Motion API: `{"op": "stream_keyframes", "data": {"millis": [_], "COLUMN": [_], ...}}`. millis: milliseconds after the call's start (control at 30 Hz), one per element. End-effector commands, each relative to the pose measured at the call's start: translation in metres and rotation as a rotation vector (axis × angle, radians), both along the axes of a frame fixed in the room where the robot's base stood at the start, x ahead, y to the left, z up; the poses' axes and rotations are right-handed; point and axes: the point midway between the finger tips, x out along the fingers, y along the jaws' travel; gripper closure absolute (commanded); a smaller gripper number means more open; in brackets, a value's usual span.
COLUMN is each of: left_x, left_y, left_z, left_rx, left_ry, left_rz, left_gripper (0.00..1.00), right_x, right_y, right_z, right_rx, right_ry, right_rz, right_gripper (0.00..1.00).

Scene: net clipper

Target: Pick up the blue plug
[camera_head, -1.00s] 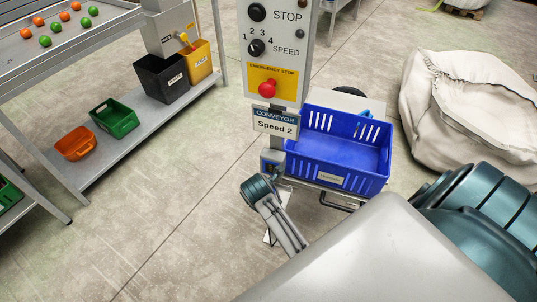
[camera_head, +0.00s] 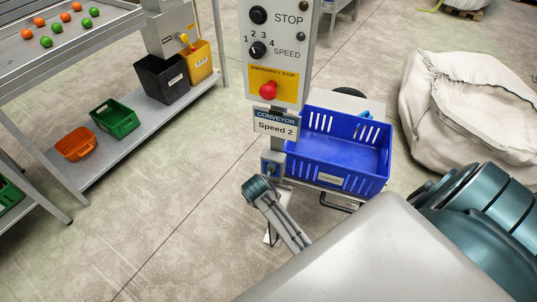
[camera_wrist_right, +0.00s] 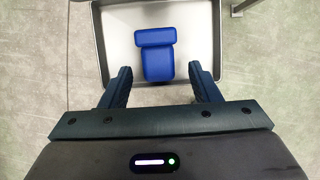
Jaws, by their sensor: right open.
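The blue plug (camera_wrist_right: 158,58) shows in the right wrist view as a wide bar with a rounded block below it. It sits inside a shallow pale grey tray-like housing (camera_wrist_right: 205,30). My right gripper (camera_wrist_right: 160,72) is open, with one finger on each side of the plug's lower part and gaps on both sides. In the head view, a small blue part (camera_head: 272,169) shows in a grey housing low on the control post, just above my teal right wrist. The right fingers cannot be made out there. My left gripper is not in view.
The control panel (camera_head: 284,50) with a red emergency stop button (camera_head: 268,90) and a "Speed 2" sign (camera_head: 276,123) stands above the housing. A blue crate (camera_head: 340,155) is close on the right. A white sack (camera_head: 460,105) lies further right. Floor to the left is open.

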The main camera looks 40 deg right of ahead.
Motion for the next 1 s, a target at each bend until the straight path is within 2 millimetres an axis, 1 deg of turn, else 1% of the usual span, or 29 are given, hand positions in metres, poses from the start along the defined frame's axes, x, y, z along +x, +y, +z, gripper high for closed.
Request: {"op": "stream_keyframes", "data": {"millis": [33,133,367,467,600,633,667,700,867,1000], "left_x": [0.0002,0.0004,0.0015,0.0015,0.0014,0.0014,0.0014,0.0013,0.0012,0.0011], "left_y": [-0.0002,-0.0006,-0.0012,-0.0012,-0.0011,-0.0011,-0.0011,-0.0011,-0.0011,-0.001], "left_z": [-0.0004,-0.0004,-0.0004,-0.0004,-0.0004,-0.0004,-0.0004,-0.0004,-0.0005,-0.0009], "left_rx": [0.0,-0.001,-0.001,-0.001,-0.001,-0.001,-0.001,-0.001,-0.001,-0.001], "left_ry": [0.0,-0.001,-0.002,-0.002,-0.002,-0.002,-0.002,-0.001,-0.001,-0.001], "left_rz": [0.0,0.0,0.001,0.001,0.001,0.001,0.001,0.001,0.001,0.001], "left_gripper": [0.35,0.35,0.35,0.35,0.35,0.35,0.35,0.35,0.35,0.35], "right_x": [0.0022,0.004,0.0039,0.0039,0.0039,0.0037,0.0039,0.0039,0.0038,0.0043], "right_y": [-0.0024,-0.0044,-0.0047,-0.0046,-0.0046,-0.0045,-0.0046,-0.0046,-0.0045,-0.0045], "right_z": [-0.0056,-0.0119,-0.0135,-0.0134,-0.0133,-0.0134,-0.0132,-0.0132,-0.013,-0.0084], "right_rx": [-0.001,0.0,0.001,0.001,0.001,0.001,0.0,0.0,0.001,0.0], "right_ry": [0.001,-0.002,-0.002,-0.002,-0.002,-0.002,-0.002,-0.002,-0.002,-0.004], "right_rz": [0.0,0.0,0.0,0.0,0.0,0.0,0.0,0.0,0.0,-0.001], "right_gripper": [0.44,0.44,0.44,0.61,0.89,0.93,0.93,0.97,0.97,0.97]}}
